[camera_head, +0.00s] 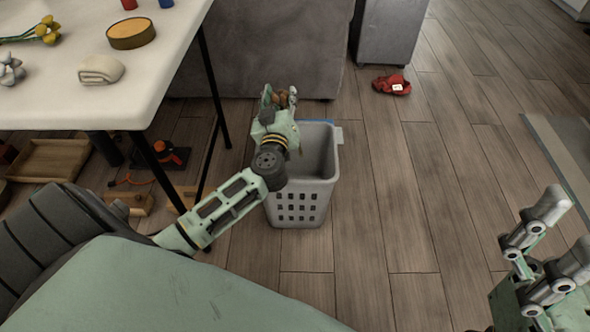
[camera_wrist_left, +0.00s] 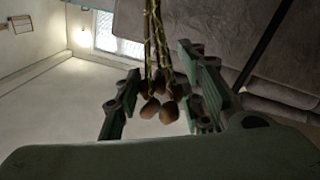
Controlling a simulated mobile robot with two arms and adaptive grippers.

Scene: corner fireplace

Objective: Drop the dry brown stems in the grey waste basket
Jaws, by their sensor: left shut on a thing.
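The dry brown stems (camera_wrist_left: 158,100) show in the left wrist view as thin yellowish stalks with several brown heads between my fingers. In the head view only their brown part (camera_head: 281,98) shows, between my fingertips. My left gripper (camera_head: 279,96) is shut on them, above and at the back left of the grey waste basket's opening. The grey waste basket (camera_head: 302,205) stands upright on the floor, with square holes in its side; my left arm hides part of its left rim. My right gripper (camera_head: 548,235) is at the lower right, its fingers spread apart and nothing between them.
A red item (camera_head: 391,85) lies on the floor behind right. A grey sofa (camera_head: 265,45) stands behind the basket. Floor right of it is clear.

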